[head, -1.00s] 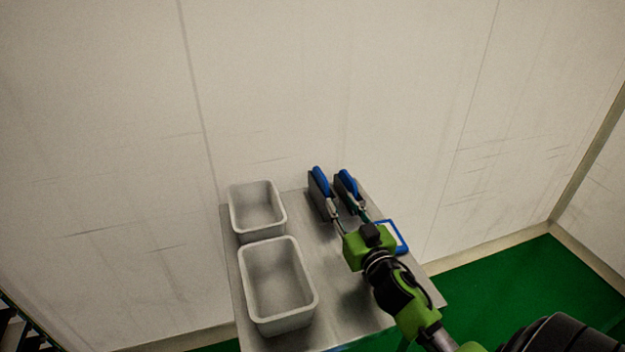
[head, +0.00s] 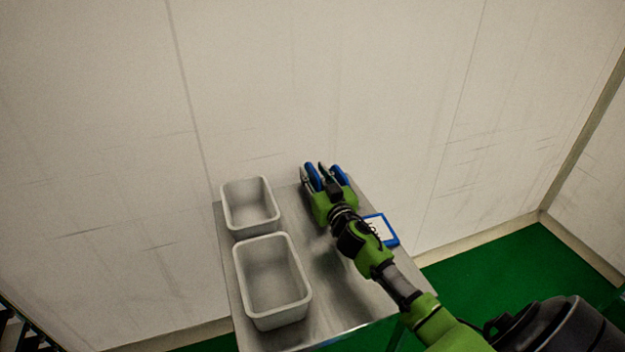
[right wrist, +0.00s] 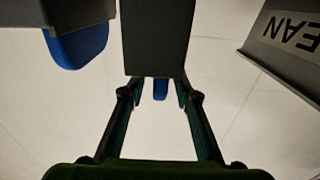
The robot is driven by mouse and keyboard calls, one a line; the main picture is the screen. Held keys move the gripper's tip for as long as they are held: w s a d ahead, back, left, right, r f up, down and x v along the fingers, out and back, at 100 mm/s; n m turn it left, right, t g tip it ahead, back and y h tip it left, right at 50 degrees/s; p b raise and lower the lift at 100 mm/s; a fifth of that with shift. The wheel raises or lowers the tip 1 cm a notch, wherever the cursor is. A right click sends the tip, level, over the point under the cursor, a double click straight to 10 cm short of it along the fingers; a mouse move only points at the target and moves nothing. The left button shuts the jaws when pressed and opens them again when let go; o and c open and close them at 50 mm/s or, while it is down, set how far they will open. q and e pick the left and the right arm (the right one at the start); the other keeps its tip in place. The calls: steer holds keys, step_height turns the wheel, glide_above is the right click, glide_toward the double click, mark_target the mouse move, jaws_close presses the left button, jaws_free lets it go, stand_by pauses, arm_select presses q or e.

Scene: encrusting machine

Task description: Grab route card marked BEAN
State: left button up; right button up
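Two dark grey stands with blue pieces on top stand side by side at the table's back. My right gripper (head: 315,172) reaches the left blue piece (head: 313,178), with a finger on either side. The right blue piece (head: 341,174) is beside it. In the right wrist view, the fingers (right wrist: 160,92) are apart around a narrow blue piece, partly behind a dark grey block (right wrist: 158,38); contact is unclear. Another blue piece (right wrist: 78,45) is at the left. No BEAN marking shows on either. My left gripper is out of view.
Two white bins (head: 274,322) (head: 250,229) stand on the table's left. A blue-framed card (head: 390,241) lies right of my arm. The wall is close behind the table.

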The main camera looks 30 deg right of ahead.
steer(key=shift+x, duration=0.85)
jaws_close()
